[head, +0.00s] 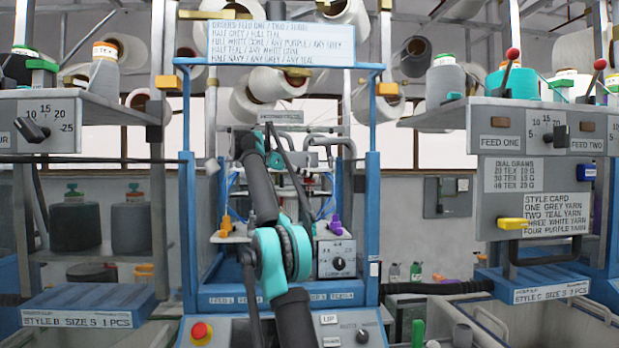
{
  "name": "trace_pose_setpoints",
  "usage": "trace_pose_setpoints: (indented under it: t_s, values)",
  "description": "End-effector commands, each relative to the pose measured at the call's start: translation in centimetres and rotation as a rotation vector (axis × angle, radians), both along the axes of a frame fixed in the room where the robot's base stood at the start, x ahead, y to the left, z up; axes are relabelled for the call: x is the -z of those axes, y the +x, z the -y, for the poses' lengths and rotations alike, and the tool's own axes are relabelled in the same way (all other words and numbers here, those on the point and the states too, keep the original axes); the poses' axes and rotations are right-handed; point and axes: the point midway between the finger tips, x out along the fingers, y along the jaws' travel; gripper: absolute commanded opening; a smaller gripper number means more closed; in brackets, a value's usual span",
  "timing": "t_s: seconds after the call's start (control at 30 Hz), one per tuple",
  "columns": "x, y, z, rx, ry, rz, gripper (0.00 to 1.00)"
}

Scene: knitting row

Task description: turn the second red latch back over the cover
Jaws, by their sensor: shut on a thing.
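My arm reaches up from the bottom middle of the head view to the middle of the blue-framed machine (372,215). My gripper (276,160) is small, dark and teal, and partly hidden by my own wrist. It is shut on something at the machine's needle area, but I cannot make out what. I cannot clearly pick out any red latch or the cover. Thin red and white parts show just right of my arm, too small to tell apart.
A dial box (337,259) stands right of my arm, with a purple cone (335,226) nearby. A red stop button (201,332) is on the front panel. Yarn cones crowd the racks above. Feed shelves flank both sides, the right one with red-knobbed levers (513,54).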

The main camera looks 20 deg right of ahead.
Motion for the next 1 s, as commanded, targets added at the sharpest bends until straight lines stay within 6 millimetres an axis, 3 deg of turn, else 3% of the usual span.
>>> trace_pose_setpoints:
  t_s: [0.1, 0.13, 0.3, 1.0]
  values:
    - [0.19, 0.0, -0.04, 0.002, 0.005, -0.001, 0.0]
    - [0.19, -0.01, -0.03, 0.002, 0.005, -0.001, 0.1]
    - [0.13, 0.0, -0.02, 0.001, 0.004, -0.001, 0.3]
    - [0.02, -0.09, 0.0, -0.102, 0.002, 0.0, 0.3]
